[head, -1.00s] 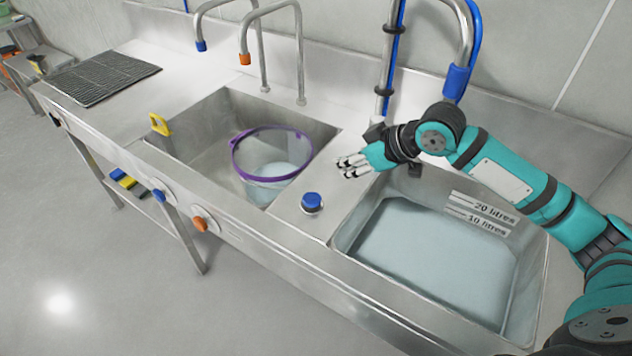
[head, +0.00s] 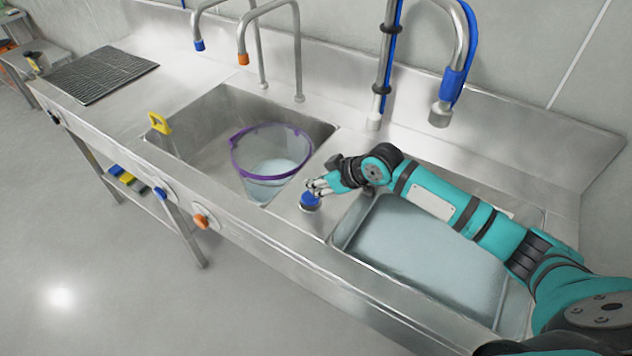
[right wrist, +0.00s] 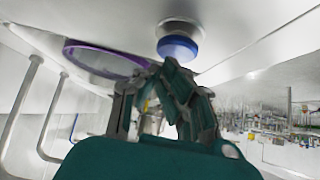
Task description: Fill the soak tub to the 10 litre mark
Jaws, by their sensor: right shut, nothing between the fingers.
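The soak tub (head: 415,288) is the right-hand sink basin, with pale bluish water (head: 420,245) in it. Its litre marks are hidden behind my right arm now. A blue-topped knob (head: 310,202) stands on the counter between the two basins; it also shows in the right wrist view (right wrist: 178,47). My right gripper (head: 314,188) is shut and empty, its fingertips right at the knob's top; I cannot tell whether they touch it. A spout with a blue sleeve (head: 440,113) hangs over the back of the tub. No stream shows under it. My left gripper is out of view.
The left basin (head: 195,125) holds a clear bucket with a purple rim (head: 235,160). A yellow clip (head: 159,124) sits on its edge. Two bent taps, blue-tipped (head: 199,45) and orange-tipped (head: 243,58), stand behind. Blue (head: 160,193) and orange (head: 201,221) knobs are on the front panel.

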